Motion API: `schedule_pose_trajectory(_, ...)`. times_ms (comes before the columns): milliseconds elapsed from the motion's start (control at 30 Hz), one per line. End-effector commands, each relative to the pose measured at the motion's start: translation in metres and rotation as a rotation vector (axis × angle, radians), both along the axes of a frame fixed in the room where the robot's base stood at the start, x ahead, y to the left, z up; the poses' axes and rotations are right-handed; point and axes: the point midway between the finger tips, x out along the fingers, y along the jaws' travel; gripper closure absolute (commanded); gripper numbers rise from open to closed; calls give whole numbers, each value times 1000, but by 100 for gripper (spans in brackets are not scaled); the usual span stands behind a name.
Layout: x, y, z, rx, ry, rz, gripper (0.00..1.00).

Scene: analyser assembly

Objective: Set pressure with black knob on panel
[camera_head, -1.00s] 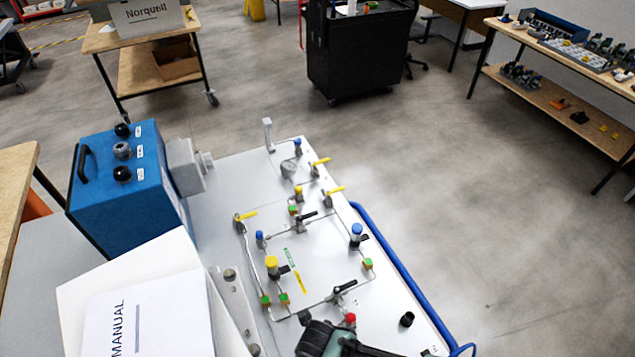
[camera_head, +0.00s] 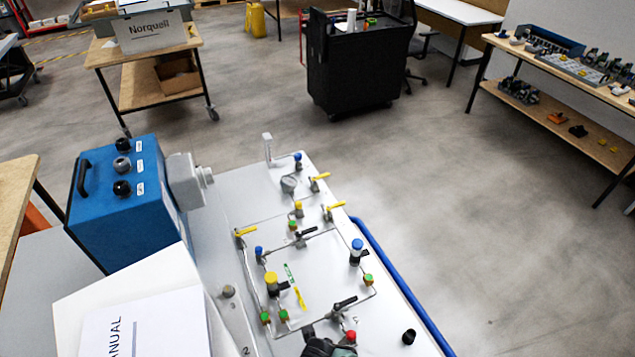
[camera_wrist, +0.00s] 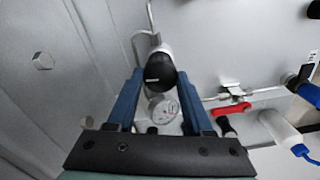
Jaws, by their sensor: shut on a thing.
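The black knob (camera_wrist: 158,70) with a white mark on its face sits at the end of a grey fitting in the wrist view. My gripper (camera_wrist: 160,78) has its two blue fingers on either side of the knob and is shut on it. A round white-faced pressure gauge (camera_wrist: 162,108) shows just below the knob, between the fingers; its reading is too small to tell. The light grey panel (camera_head: 330,265) carries pipes and valves in the head view. My gripper shows only partly at the bottom edge there, and the held knob is hidden.
A red valve handle (camera_wrist: 231,109) lies close right of the fingers. Yellow-handled valves and a blue-capped fitting (camera_head: 357,247) stand on the panel. A blue rail (camera_head: 400,285) runs along the panel's right edge.

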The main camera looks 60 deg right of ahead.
Motion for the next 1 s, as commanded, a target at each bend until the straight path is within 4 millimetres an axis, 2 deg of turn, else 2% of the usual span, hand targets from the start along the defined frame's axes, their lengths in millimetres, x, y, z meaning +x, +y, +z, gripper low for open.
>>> schedule_pose_trajectory(1000, 1, 1, 0, 3, -1, -938, 100)
